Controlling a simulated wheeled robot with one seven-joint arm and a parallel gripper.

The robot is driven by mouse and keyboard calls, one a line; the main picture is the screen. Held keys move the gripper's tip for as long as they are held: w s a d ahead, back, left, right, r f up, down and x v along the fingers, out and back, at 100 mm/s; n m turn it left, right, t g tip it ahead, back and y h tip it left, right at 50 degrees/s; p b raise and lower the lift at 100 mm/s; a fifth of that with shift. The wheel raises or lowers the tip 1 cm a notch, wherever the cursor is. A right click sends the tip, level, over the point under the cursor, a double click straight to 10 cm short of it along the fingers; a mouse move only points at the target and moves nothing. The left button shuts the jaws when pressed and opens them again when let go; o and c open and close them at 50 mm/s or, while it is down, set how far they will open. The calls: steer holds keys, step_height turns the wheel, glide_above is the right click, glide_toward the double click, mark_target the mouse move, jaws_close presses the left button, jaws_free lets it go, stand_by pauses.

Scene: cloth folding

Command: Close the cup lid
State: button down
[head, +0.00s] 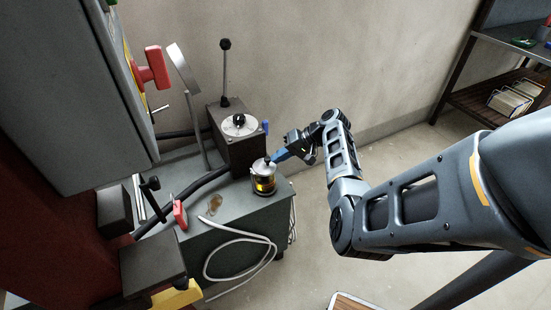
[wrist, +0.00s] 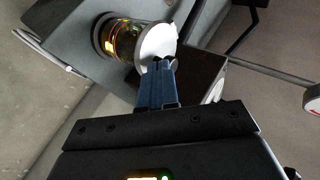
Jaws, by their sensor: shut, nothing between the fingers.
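The cup (head: 262,185) stands upright on the grey cabinet top, near its right end. It has a clear wall with amber contents and a dark base. Its pale round lid (head: 262,166) is over the top; I cannot tell whether it sits fully flat. In the wrist view the cup (wrist: 122,40) lies sideways in the picture, with the white lid (wrist: 158,41) at its right end. My gripper (head: 272,160) is shut and empty, its blue fingers at the lid's edge. In the wrist view the fingertips (wrist: 163,63) overlap the lid's lower edge; contact is unclear.
A dark box (head: 238,150) with a dial and a lever stands just behind the cup. A white cable (head: 240,240) hangs down the cabinet's front (head: 230,225). A red handle (head: 180,214) is to the left. Open floor lies to the right.

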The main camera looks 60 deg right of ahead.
steer(key=shift+s+d+f+b, duration=0.1)
steer(key=shift+s+f+b, duration=0.15)
steer(key=shift+f, duration=0.3)
steer(key=shift+s+d+f+b, duration=0.1)
steer(key=shift+f+b, duration=0.25)
steer(key=shift+f, duration=0.15)
steer(key=shift+w+f, duration=0.1)
steer(key=shift+f, duration=0.05)
steer(key=shift+r, duration=0.2)
